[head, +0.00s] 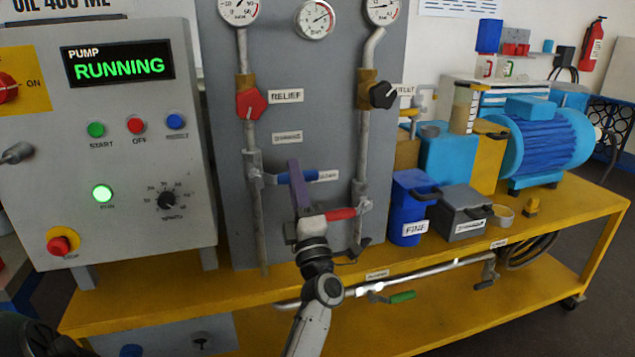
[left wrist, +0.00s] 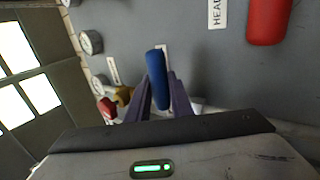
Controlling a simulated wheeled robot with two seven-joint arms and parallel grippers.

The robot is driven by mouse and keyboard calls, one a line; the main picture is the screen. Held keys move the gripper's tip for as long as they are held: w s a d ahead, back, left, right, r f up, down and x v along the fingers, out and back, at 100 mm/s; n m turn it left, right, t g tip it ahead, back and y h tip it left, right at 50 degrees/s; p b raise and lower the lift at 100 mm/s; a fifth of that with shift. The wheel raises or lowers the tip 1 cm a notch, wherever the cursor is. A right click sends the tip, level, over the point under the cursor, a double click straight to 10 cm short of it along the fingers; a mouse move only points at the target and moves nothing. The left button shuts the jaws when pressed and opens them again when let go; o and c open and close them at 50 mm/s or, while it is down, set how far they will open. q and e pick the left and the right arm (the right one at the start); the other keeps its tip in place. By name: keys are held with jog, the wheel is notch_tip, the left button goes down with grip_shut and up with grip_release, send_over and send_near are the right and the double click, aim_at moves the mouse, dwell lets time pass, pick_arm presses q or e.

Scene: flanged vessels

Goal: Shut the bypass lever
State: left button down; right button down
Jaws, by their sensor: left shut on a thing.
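A lever with a blue handle (head: 311,175) sits on the left vertical pipe of the grey panel. The handle points right and lies nearly level, across the pipe. The small label beside it is too blurred to read, so I cannot confirm it is the bypass lever. My left gripper (head: 295,172) has its purple fingers shut on this handle. In the left wrist view the blue handle (left wrist: 157,82) stands between both fingers, its free end sticking out past them. My right gripper is not in view.
A red-handled lever (head: 341,214) is close to my left gripper on the right. A red relief knob (head: 250,104) is above. A green-handled lever (head: 402,297) is on the low pipe. The pump box (head: 125,130) reads RUNNING. A blue bin (head: 408,205) stands right.

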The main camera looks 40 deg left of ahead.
pick_arm(q)
jog(key=shift+r, duration=0.15)
jog(key=c, duration=1.6)
grip_release()
jog(key=shift+o, duration=0.2)
